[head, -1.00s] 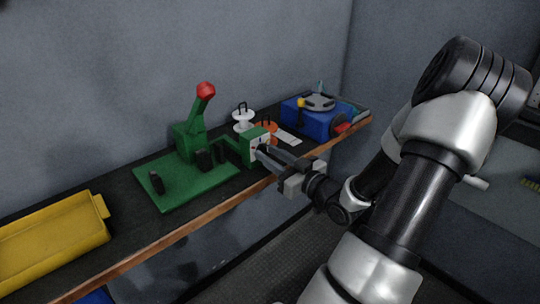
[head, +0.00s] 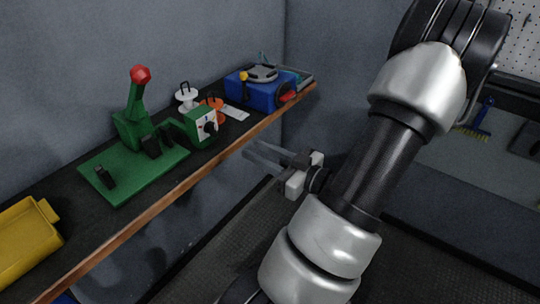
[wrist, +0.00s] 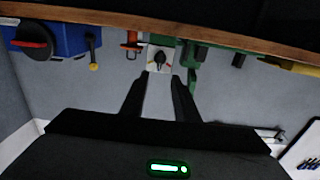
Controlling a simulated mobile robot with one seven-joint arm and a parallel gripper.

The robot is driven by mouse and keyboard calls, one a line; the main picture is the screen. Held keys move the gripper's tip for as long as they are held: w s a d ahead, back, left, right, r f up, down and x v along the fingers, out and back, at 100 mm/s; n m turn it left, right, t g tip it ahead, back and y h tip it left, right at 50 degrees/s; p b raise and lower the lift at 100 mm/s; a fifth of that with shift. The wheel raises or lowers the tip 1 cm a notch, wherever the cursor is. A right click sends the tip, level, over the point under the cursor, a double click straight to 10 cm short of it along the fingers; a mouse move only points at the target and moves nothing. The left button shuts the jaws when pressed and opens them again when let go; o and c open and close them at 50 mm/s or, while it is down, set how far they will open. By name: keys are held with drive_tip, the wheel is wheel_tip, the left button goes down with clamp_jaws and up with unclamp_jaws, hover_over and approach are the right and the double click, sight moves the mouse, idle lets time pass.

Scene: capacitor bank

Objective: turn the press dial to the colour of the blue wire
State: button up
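The press (head: 132,130) is green with a red-knobbed lever and stands on a green base on the bench. Its dial (head: 209,127) is a black knob on a white face with small coloured marks, on a green box. The dial also shows in the wrist view (wrist: 160,58), upside down, beyond my fingertips. Which mark the knob points at is too small to tell. I cannot make out a blue wire. My gripper (head: 246,151) is open and empty, off the bench's front edge, apart from the dial. Its fingers (wrist: 160,76) are spread in the wrist view.
White (head: 187,99) and orange (head: 215,105) spools stand behind the dial. A blue box (head: 250,92) with a red knob sits farther right. A yellow tray (head: 28,245) lies at the left. The wooden bench edge (head: 165,201) runs between gripper and press.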

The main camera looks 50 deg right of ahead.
drive_tip(key=shift+s+d, duration=0.1)
drive_tip(key=shift+s, duration=1.6)
